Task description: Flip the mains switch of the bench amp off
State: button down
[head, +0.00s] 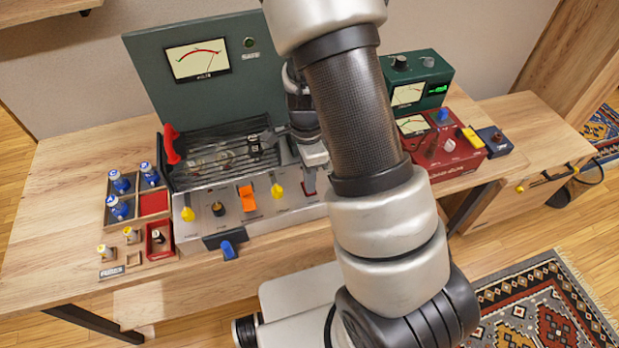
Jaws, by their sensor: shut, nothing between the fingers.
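The bench amp stands on the wooden bench, with a dark green upright panel (160,65) that carries a meter (197,60) and a small green lamp (249,42). Its pale front panel (207,228) bears yellow knobs (277,190), a dark knob (218,209) and an orange switch (246,198). I cannot read which control is the mains switch. My gripper (311,182) is shut and empty, pointing down at the right part of the front panel. My arm hides the amp's right end, and I cannot tell whether the fingertips touch anything.
A wire cage (215,150) with a red handle (171,145) sits behind the controls. A wooden tray (122,215) with blue-topped parts is at left. A green unit (428,72) and red box (455,150) stand at right.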

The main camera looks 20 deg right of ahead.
jog(key=shift+s+f, duration=0.55)
jog(key=shift+s, duration=0.05)
jog(key=shift+w+r, duration=0.1)
jog(key=shift+w, duration=0.7)
jog(key=shift+a, duration=0.1)
jog(key=shift+w+r+p, duration=0.1)
jog(key=shift+r+p, duration=0.15)
jog(key=shift+p, duration=0.1)
notch_tip(320, 180, up, 14)
jog(key=p, duration=0.4)
jog(key=shift+w+r, duration=0.2)
jog(key=shift+w, duration=0.1)
